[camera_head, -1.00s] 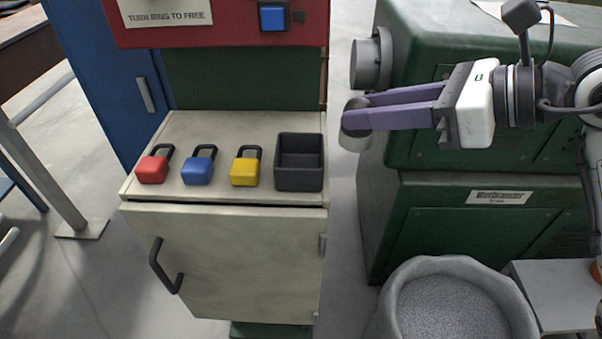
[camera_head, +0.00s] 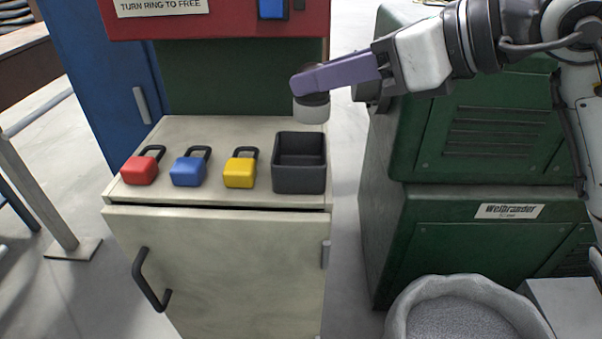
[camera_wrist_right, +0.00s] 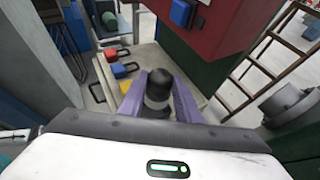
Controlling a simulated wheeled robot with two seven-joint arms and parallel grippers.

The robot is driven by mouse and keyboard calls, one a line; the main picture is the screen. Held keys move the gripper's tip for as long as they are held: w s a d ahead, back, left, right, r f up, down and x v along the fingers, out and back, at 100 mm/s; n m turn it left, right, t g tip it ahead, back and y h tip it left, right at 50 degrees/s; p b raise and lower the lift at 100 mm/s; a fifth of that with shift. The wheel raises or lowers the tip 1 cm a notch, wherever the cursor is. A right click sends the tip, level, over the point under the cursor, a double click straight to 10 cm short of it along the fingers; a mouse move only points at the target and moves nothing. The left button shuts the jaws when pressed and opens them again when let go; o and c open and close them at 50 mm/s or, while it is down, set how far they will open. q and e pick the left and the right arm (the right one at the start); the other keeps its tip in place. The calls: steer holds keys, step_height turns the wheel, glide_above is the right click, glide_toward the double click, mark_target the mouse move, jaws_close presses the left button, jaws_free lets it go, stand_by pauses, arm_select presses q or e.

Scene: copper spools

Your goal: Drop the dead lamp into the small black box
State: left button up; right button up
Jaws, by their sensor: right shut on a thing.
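The lamp (camera_head: 311,112), a short cylinder with a dark top and a pale lower part, is held by my right gripper (camera_head: 308,82). It is upright in the air, above and just behind the back right of the small black box (camera_head: 299,180). In the right wrist view the lamp (camera_wrist_right: 158,88) sits between the purple fingers of my right gripper (camera_wrist_right: 159,95), which are shut on it. The black box is open-topped and looks empty in the head view. It stands at the right end of the pale cabinet top. My left gripper is not in view.
Red (camera_head: 140,170), blue (camera_head: 188,171) and yellow (camera_head: 240,172) padlocks lie left of the box on the cabinet top (camera_head: 190,129). A red panel (camera_head: 230,22) overhangs the back. A green machine (camera_head: 490,130) stands at right, with a grey bin (camera_head: 400,310) below.

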steer(key=shift+f+b, duration=0.3)
steer(key=shift+f, duration=0.5)
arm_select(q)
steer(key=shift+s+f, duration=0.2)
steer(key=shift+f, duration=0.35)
arm_select(e)
steer(key=o, duration=1.1)
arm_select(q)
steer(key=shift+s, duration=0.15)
arm_select(e)
steer(key=shift+o, duration=0.2)
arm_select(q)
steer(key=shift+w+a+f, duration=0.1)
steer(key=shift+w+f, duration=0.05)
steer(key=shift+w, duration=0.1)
arm_select(e)
steer(key=v, duration=1)
steer(key=shift+d, duration=0.1)
